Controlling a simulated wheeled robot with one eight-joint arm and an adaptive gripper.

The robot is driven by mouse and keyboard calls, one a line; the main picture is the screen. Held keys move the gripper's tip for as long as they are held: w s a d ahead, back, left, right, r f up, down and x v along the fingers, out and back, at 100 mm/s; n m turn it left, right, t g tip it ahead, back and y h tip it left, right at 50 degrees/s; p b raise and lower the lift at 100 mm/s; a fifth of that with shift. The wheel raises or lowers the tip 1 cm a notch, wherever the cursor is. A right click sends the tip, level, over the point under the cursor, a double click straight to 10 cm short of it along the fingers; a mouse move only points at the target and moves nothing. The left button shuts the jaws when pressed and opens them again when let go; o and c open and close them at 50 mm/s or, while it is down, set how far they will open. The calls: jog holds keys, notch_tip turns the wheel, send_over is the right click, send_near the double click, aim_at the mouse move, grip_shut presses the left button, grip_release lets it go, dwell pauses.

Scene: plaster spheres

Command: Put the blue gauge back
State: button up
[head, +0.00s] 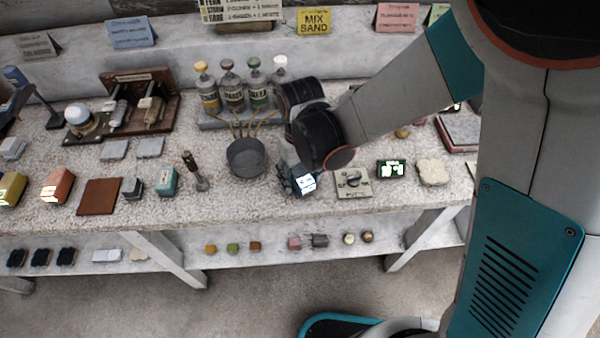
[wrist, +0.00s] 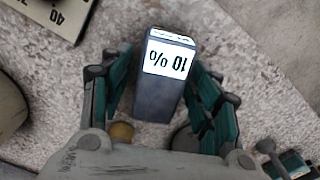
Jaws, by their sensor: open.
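The blue gauge is a blue-grey block with a lit white "10 %" label. In the wrist view the gauge (wrist: 158,95) stands between the two teal fingers of my gripper (wrist: 160,72), with the label upside down in the picture. The fingers are spread on either side of it, and I cannot tell whether either touches it. In the head view the gauge (head: 306,184) shows at the worktop's front, right of the grey pot, partly hidden by my gripper (head: 295,180).
A dial plate (head: 353,183) lies just right of the gauge, then a green display (head: 391,169) and a pale scalloped piece (head: 432,172). A grey pot (head: 246,157) with sticks stands to the left. Several bottles (head: 232,93) stand behind. A brown mat (head: 100,196) lies far left.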

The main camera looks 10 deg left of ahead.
aim_at(300, 173)
notch_tip(300, 173, up, 12)
jog(key=p, duration=0.4)
jog(key=shift+s, duration=0.15)
